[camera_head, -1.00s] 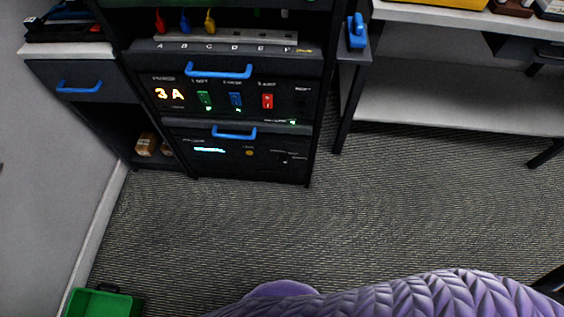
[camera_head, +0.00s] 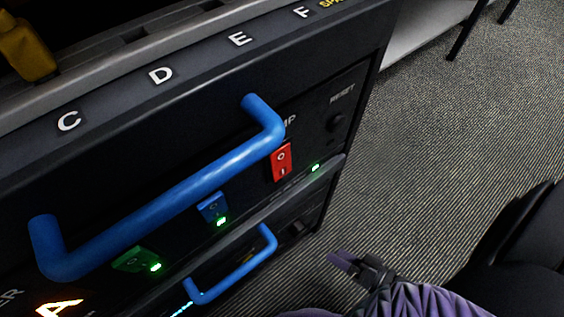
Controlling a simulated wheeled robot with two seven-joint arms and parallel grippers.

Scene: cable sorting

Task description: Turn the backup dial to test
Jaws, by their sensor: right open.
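The lowest rack unit, with a small blue handle (camera_head: 235,272), shows at the bottom of the head view, seen steeply from above. A small dark knob (camera_head: 297,228) on its face, right of that handle, appears to be the backup dial; its marks and setting are too dark and small to read. My right gripper (camera_head: 350,262) is open and empty, at the lower right in front of the rack, to the right of and apart from the knob. My left gripper is not in view.
Above is a panel with a large blue handle (camera_head: 175,195), green (camera_head: 132,260), blue (camera_head: 212,207) and red (camera_head: 281,160) switches, and a dark reset button (camera_head: 336,123). A yellow plug (camera_head: 25,50) sits at upper left. Carpet (camera_head: 430,130) is clear to the right.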

